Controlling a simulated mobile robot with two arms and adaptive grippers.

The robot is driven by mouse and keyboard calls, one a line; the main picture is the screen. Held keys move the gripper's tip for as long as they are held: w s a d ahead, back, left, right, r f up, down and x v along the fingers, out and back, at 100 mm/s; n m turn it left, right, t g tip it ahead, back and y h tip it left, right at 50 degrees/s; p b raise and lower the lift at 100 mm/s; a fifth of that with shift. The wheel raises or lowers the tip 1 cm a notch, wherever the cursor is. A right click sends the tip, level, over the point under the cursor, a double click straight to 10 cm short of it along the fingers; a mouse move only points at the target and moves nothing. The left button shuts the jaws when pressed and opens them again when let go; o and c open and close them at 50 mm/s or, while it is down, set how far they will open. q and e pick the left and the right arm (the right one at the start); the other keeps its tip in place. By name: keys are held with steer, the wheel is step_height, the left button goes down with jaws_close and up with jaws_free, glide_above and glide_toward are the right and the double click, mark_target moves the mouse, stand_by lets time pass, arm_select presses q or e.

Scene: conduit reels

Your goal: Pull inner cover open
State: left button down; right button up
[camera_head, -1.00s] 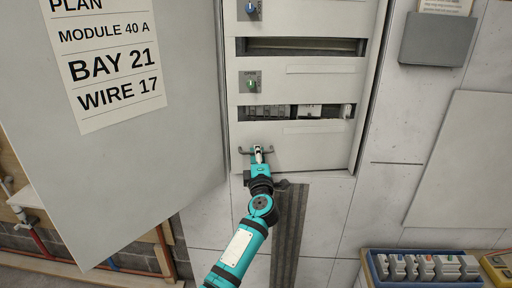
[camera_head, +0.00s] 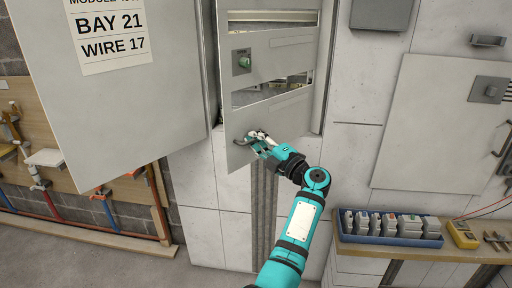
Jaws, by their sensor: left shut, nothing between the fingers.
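The inner cover (camera_head: 284,111) is a light grey panel with slots and a green knob (camera_head: 243,62). It stands ajar, its left edge swung out towards me. A dark bar handle (camera_head: 239,141) sits low on it. My left gripper (camera_head: 256,137) is at this handle, its fingers shut with nothing between them and partly hiding it. I cannot tell whether they touch the bar. My right gripper is not in view.
The big outer door (camera_head: 140,120) with a paper label (camera_head: 108,36) stands open on the left. A blue tray (camera_head: 392,239) of several modules and a yellow meter (camera_head: 463,235) lie on a shelf at right. A grey panel (camera_head: 430,130) is on the right wall.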

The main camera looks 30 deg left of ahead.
arm_select(q)
steer(key=shift+s+d+n+g, duration=0.1)
steer(key=shift+d+n+g, duration=0.2)
steer(key=shift+d, duration=0.2)
